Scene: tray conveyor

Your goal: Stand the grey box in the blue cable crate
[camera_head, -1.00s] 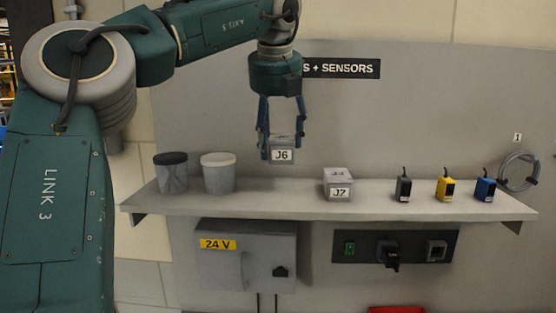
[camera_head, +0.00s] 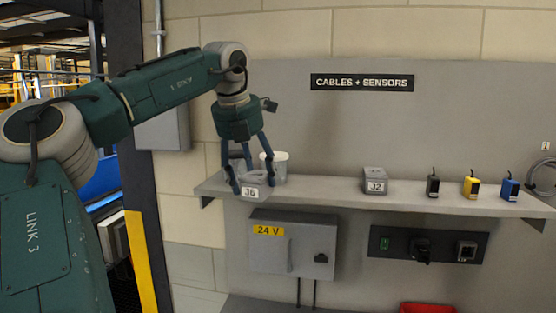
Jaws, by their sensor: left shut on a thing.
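A small grey box labelled J6 (camera_head: 251,194) is held in my left gripper (camera_head: 251,186), in the head view left of centre. The gripper's fingers are shut on its sides and point down. The box is in the air in front of the shelf's left end. A second grey box labelled J2 (camera_head: 375,182) stands on the shelf. I cannot make out the blue cable crate for sure. My right gripper is not in view.
The wall shelf (camera_head: 320,199) carries a white tub (camera_head: 281,165), partly behind the gripper, and black, yellow and blue sensors (camera_head: 510,187) at the right. Below are a 24 V cabinet (camera_head: 290,248) and a switch panel (camera_head: 440,247). A red bin (camera_head: 427,308) shows at the bottom edge.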

